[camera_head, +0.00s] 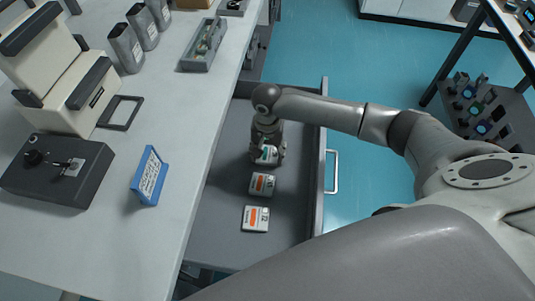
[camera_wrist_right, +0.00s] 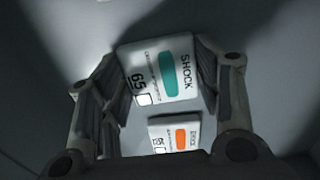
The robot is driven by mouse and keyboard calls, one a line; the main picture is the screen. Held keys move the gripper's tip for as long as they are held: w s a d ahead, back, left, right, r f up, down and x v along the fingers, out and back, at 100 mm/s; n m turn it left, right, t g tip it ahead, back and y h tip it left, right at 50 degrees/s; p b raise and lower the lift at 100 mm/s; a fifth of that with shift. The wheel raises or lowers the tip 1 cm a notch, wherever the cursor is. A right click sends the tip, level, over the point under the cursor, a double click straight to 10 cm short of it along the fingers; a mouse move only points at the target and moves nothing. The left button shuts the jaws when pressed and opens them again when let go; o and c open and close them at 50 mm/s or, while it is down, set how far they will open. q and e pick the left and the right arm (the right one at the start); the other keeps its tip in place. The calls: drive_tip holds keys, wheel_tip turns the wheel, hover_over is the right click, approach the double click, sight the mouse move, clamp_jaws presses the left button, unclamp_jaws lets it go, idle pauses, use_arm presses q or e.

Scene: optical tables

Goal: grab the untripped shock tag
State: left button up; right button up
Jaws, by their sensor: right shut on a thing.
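A white shock tag with a teal mark (camera_head: 267,155) is between the fingers of my right gripper (camera_head: 268,152), in the open drawer (camera_head: 225,225). In the right wrist view the tag (camera_wrist_right: 160,70) reads "SHOCK" and 65, and my right gripper (camera_wrist_right: 158,95) is shut on its two sides. Two white tags with orange marks lie in the drawer nearer the front, the middle one (camera_head: 262,184) and the front one (camera_head: 255,219). One orange-marked tag (camera_wrist_right: 175,134) also shows in the right wrist view. My left gripper is not in view.
The drawer's right wall (camera_head: 318,190) and handle (camera_head: 334,171) stand beside my right arm. The table (camera_head: 190,130) on the left holds a blue-framed sign (camera_head: 149,176), a dark box (camera_head: 57,170) and a grey tray (camera_head: 203,45). A rack (camera_head: 485,110) stands at right.

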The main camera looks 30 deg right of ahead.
drive_tip(key=shift+c, duration=0.8)
